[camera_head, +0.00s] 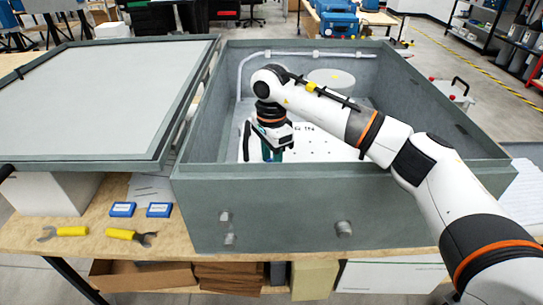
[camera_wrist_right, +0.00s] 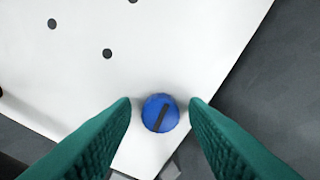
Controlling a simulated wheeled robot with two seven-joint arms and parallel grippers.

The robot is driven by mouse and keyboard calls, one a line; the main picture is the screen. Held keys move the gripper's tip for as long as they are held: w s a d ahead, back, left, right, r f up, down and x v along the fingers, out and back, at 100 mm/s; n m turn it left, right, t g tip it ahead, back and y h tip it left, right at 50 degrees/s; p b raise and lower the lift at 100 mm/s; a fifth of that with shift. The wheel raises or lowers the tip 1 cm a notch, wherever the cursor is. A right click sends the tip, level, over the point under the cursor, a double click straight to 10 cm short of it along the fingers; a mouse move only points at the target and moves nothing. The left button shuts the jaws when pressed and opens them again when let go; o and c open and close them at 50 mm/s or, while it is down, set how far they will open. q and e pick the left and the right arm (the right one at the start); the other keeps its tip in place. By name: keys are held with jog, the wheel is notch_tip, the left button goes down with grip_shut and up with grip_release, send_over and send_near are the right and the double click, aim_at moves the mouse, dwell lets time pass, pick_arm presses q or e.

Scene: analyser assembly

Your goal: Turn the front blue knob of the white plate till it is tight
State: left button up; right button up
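The white plate (camera_head: 325,148) lies inside the grey box, with dark holes in it. In the right wrist view the plate (camera_wrist_right: 75,85) shows a corner with a round blue knob (camera_wrist_right: 160,113). The knob has a dark slanted slot. My right gripper (camera_head: 266,156) reaches down into the box at the plate's left part. In the wrist view its green fingers (camera_wrist_right: 160,104) are open, one on each side of the knob, with a small gap at both sides. The knob is hidden in the head view. My left gripper is not in view.
The grey box (camera_head: 300,215) has high walls around the plate; its lid (camera_head: 105,95) lies open at the left. A pale cylinder (camera_head: 331,78) stands at the back inside. Two yellow tools (camera_head: 131,236) and two small blue boxes (camera_head: 159,210) lie on the wooden table.

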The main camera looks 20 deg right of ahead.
grip_shut()
jog(key=shift+m, duration=0.8)
jog(key=shift+o, duration=0.9)
grip_release()
notch_tip(320, 180, up, 12)
jog(key=b, duration=0.2)
